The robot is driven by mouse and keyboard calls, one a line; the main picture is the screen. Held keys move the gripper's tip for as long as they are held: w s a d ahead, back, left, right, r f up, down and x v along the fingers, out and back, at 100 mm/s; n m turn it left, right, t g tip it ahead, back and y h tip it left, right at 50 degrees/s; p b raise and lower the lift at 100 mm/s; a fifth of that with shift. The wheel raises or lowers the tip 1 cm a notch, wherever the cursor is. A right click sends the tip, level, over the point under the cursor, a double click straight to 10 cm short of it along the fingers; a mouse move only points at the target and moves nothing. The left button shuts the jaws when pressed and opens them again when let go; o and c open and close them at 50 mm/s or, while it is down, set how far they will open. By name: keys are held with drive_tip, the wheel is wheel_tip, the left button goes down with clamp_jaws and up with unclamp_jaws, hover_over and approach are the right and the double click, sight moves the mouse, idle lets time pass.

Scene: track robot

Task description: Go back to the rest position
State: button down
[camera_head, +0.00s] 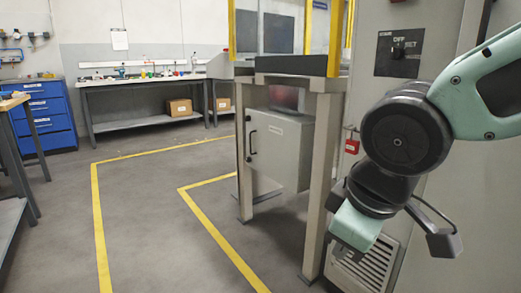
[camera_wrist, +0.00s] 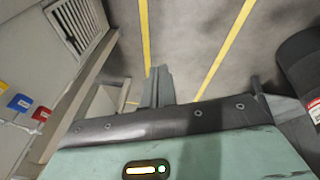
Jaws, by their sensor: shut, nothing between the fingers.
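My arm enters the head view from the right, with its dark round joint and pale green links in front of a grey cabinet. The pale green hand of my gripper (camera_head: 355,228) hangs low at the end of the arm, beside a leg of the grey machine stand. Its fingertips cannot be made out there. In the wrist view, the grey fingers of my gripper (camera_wrist: 158,85) are together and empty, over the floor. The task names no other object.
The grey cabinet (camera_head: 447,40) has a switch panel and a red padlock (camera_head: 352,146). The machine stand (camera_head: 318,170) carries a grey box (camera_head: 278,150). Yellow lines mark open floor to the left. A blue drawer unit (camera_head: 42,115) and a workbench (camera_head: 150,82) stand behind.

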drive_tip(key=s+d+f+m+g+p, duration=0.1)
drive_tip(key=s+f+g, duration=0.15)
drive_tip(key=s, duration=0.35)
drive_tip(key=s+d+f+m+g, duration=0.1)
drive_tip(key=s+f+m+g, duration=0.1)
drive_tip(key=s+f, duration=0.3)
wheel_tip(320, 180, up, 35)
drive_tip(key=p, duration=3.4)
drive_tip(key=shift+s+t, duration=0.3)
drive_tip(key=shift+t, duration=0.05)
